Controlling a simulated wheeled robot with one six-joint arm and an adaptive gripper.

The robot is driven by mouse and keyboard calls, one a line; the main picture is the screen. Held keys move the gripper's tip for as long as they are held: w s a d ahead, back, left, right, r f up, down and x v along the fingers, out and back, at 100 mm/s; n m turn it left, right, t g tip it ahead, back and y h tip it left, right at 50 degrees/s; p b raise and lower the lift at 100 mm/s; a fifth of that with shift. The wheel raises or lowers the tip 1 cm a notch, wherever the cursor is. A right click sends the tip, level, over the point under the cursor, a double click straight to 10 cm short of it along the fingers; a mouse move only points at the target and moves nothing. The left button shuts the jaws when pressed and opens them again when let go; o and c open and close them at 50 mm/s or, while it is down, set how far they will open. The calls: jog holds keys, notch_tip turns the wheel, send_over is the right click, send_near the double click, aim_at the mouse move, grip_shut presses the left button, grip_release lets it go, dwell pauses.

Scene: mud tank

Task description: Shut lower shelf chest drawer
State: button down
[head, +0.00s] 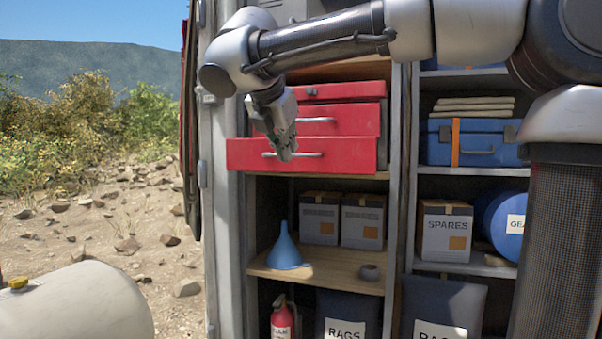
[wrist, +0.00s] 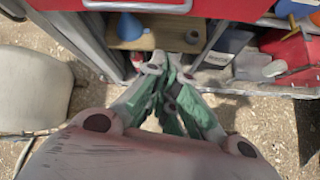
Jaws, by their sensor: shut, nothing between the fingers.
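The red chest (head: 345,90) stands on a shelf in the open cabinet. Its lower drawer (head: 245,155) sticks out towards me, further than the upper drawer (head: 360,118). The lower drawer has a pale bar handle (head: 308,155). My gripper (head: 285,152) is shut and empty, pointing down in front of the lower drawer and hiding part of its front and handle. Whether it touches the drawer I cannot tell. In the wrist view my green-padded fingers (wrist: 172,75) point towards the cabinet, and a red front with a pale handle (wrist: 137,5) shows at the top edge.
A blue funnel (head: 284,250) and small boxes (head: 362,222) stand on the shelf below. A blue case (head: 470,142) and a spares box (head: 445,232) fill the right bay. The cabinet's side post (head: 222,220) is close left. A pale tank (head: 75,305) stands lower left.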

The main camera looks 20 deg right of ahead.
aim_at(307, 171)
jog(key=w+d+f+n, duration=0.1)
jog(key=w+d+f, duration=0.3)
jog(key=w, duration=0.1)
jog(key=w+d+f+n, duration=0.1)
jog(key=w+d+f, duration=0.1)
jog(key=w+d, duration=0.1)
jog(key=shift+w+d+f+n, duration=0.1)
jog(key=shift+w+f+n, duration=0.1)
jog(key=shift+n, duration=0.1)
jog(key=shift+w+d, duration=0.2)
jog(key=shift+w, duration=0.1)
jog(key=shift+d, duration=0.1)
jog(key=w+d, duration=0.3)
jog(key=w, duration=0.1)
jog(key=w+d, duration=0.3)
jog(key=w, duration=0.2)
jog(key=w+d, duration=0.3)
jog(key=w, duration=0.1)
jog(key=shift+w+d, duration=0.25)
jog(key=shift+d, duration=0.05)
jog(key=shift+w+d+r, duration=0.1)
jog(key=shift+w+d, duration=0.05)
jog(key=shift+w, duration=0.05)
jog(key=shift+r, duration=0.1)
